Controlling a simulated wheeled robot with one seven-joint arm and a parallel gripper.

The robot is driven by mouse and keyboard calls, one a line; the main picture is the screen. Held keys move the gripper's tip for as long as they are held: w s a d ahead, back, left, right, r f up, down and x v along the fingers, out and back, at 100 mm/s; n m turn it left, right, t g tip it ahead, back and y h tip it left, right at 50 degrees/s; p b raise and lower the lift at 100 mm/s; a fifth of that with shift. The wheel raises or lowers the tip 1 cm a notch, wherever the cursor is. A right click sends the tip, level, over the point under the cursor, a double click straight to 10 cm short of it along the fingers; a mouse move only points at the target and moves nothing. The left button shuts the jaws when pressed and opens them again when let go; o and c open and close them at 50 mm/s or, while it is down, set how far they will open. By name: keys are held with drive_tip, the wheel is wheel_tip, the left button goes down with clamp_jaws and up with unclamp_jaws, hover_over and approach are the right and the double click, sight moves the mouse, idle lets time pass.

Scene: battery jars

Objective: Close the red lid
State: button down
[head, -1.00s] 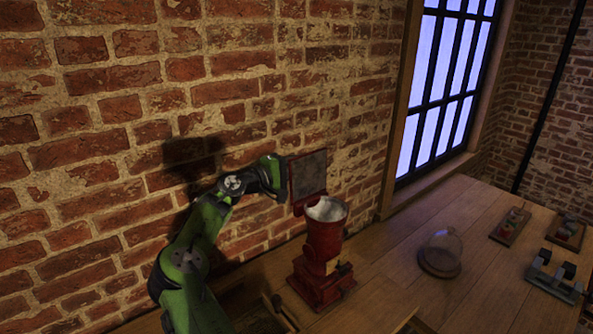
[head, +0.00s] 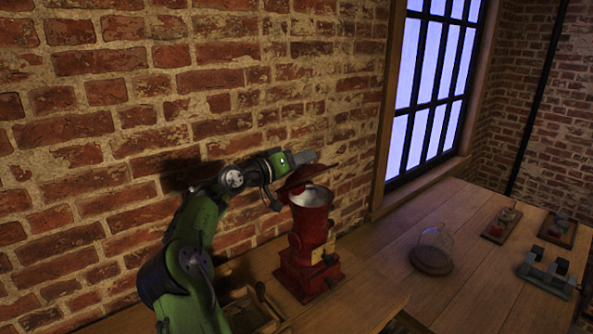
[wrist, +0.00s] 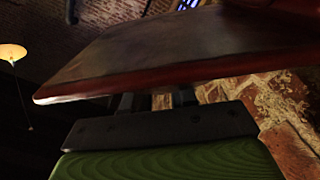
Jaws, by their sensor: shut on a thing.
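The red lid (head: 298,180) is hinged at the red grinder-like body (head: 309,224) in the head view and is tilted, partly above its open pale bowl (head: 311,196). My gripper (head: 290,162) is at the lid's upper left side, shut on the lid. In the wrist view the lid (wrist: 180,48) fills the upper part as a broad dark plate with a red edge, and my gripper (wrist: 150,101) reaches to that edge. The exact contact of the fingertips is hidden behind the lid's edge.
The body stands on a wooden table (head: 385,285) close to the brick wall. A glass dome (head: 433,250) on a round base is to its right. Small trays (head: 501,225) and a metal block piece (head: 548,272) lie farther right. A wooden box (head: 250,312) sits in front.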

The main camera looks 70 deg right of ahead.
drive_tip(key=s+m+b, duration=0.1)
drive_tip(key=b, duration=0.1)
drive_tip(key=s+a+f+m+b, duration=0.1)
drive_tip(key=m+b, duration=0.1)
drive_tip(key=f+m+b, duration=0.1)
drive_tip(key=b, duration=0.1)
drive_tip(key=shift+s+a+f, duration=0.2)
drive_tip(key=shift+s, duration=0.2)
drive_tip(key=m+b, duration=0.1)
drive_tip(key=s+f+m+b, duration=0.1)
drive_tip(key=m+b, duration=0.1)
drive_tip(key=shift+s+a+f+m+b, duration=0.25)
drive_tip(key=shift+a+m+b, duration=0.05)
drive_tip(key=shift+a+b, duration=0.1)
drive_tip(key=c, duration=1)
unclamp_jaws()
drive_tip(key=shift+o, duration=0.2)
approach(310, 172)
drive_tip(key=w+a+f, duration=0.2)
drive_tip(key=a+f, duration=0.1)
drive_tip(key=shift+w+p, duration=0.1)
drive_tip(key=shift+p, duration=0.25)
